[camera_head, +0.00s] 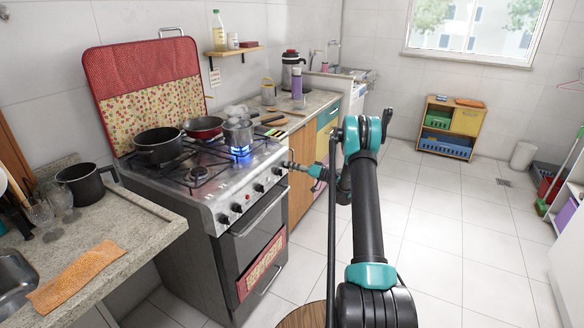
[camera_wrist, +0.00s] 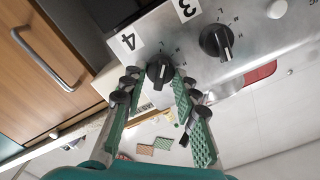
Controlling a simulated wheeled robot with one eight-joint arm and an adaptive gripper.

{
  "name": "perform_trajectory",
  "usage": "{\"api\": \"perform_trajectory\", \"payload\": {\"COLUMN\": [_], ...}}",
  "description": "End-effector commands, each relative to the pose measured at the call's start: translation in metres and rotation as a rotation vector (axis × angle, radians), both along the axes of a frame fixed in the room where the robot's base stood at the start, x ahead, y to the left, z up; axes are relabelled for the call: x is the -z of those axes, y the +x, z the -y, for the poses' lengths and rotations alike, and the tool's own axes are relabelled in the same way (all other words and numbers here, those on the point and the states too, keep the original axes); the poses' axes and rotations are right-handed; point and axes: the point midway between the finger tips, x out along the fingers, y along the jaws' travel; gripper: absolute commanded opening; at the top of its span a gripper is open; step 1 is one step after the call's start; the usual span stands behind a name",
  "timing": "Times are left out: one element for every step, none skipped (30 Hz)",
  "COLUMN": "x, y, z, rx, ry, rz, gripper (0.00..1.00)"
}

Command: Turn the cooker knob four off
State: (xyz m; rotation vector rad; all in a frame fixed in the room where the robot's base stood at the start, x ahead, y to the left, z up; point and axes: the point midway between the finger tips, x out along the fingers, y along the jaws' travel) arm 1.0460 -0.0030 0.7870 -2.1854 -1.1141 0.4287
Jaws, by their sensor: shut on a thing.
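The cooker (camera_head: 205,180) stands left of centre in the head view, with a row of black knobs along its front panel. My gripper (camera_head: 290,165) is at the right end of that panel. In the wrist view, knob four (camera_wrist: 159,71), black with a pale pointer line, sits beside the label "4" (camera_wrist: 127,42). My gripper (camera_wrist: 158,79) also shows there, its green fingers on either side of knob four and shut on it. In the head view my gripper hides knob four.
Knob three (camera_wrist: 216,41) is close beside, near the label "3" (camera_wrist: 187,9). The oven door handle (camera_head: 262,213) runs below the panel. A dark pan (camera_head: 158,145), a red pan (camera_head: 203,127) and a small pot (camera_head: 238,132) are on the hob.

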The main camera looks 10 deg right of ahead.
Motion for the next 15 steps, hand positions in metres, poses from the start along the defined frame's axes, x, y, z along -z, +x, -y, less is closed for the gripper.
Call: {"api": "perform_trajectory", "payload": {"x": [0.0002,0.0003,0.0004,0.0005,0.0005,0.0006,0.0007,0.0007,0.0009,0.001,0.0011,0.0011,0.0013,0.0013,0.0014], "y": [0.0001,0.0002,0.0003,0.0004,0.0004,0.0005,0.0005,0.0005,0.0006,0.0007,0.0007,0.0008,0.0008,0.0008,0.0008], "z": [0.0007,0.0007,0.0008,0.0009,0.0009,0.001,0.0011,0.0011,0.0012,0.0012,0.0013,0.0013,0.0013,0.0014,0.0015], "rx": [0.001,0.001,0.001,0.001,0.001,0.001,0.001,0.001,0.001,0.001,0.001,0.001,0.001,0.001,0.001], "ry": [0.024,0.039,0.061,0.078,0.095,0.118,0.135,0.152,0.174,0.191,0.207,0.23,0.247,0.263,0.286], "rz": [-0.034,-0.055,-0.085,-0.109,-0.131,-0.163,-0.185,-0.209,-0.239,-0.263,-0.286,-0.316,-0.34,-0.363,-0.393], "gripper": [0.01,0.01,0.01,0.01,0.01,0.01,0.01,0.01,0.01,0.01,0.01,0.01,0.01,0.01,0.01]}}
